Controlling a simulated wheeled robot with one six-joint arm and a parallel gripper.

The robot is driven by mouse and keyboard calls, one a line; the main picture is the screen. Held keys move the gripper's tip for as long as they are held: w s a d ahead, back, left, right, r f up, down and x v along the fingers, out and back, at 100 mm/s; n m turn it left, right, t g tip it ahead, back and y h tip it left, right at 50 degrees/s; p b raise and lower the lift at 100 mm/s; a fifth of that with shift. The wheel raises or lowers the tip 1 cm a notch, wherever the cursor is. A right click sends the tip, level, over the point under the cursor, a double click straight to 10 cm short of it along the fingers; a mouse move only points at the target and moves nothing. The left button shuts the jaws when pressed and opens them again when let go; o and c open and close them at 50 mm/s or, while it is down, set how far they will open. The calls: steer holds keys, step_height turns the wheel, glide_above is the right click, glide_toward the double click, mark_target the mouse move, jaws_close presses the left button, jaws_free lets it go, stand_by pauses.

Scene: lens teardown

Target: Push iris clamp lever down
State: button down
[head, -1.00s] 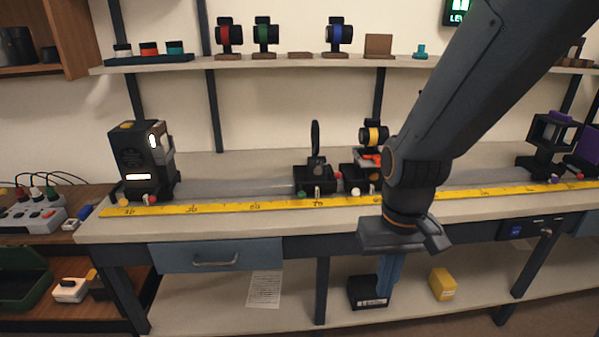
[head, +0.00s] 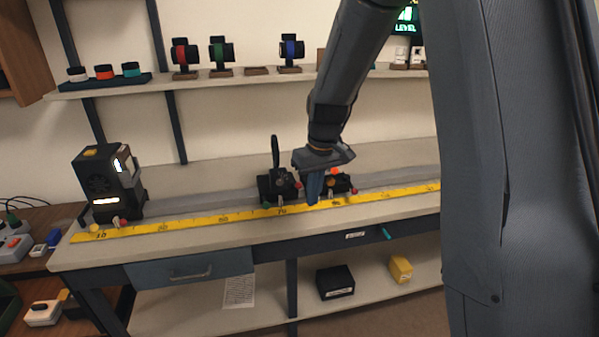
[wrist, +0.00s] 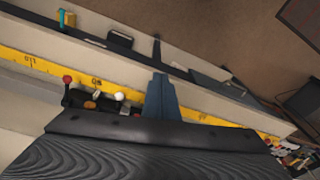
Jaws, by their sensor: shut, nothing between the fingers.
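My gripper (head: 313,195) is shut and empty, its blue fingers pointing down over the yellow ruler, just in front of the carriages on the rail. A black carriage with an upright dark disc (head: 275,152) stands just left of it. A second carriage (head: 340,180) with a red-orange part is partly hidden behind it. In the wrist view, my fingers (wrist: 162,97) are beside a carriage with a red knob (wrist: 67,79) and a white ball knob (wrist: 119,96). I cannot tell which lever is the iris clamp, nor whether the fingers touch anything.
The yellow ruler (head: 180,223) runs along the bench front. A black lamp housing (head: 107,180) stands at the left end. A shelf (head: 215,82) with coloured ring holders is above. My own arm covers the right side of the head view. The rail left of the carriages is clear.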

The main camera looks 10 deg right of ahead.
steer(key=n+t+p, duration=0.1)
steer(key=n+p, duration=0.1)
steer(key=p, duration=0.4)
glide_toward(299, 184)
steer(key=shift+d+f, duration=0.1)
steer(key=shift+d, duration=0.15)
steer(key=shift+b+x, duration=1.9)
steer(key=shift+x, duration=1.6)
steer(key=shift+a, duration=0.15)
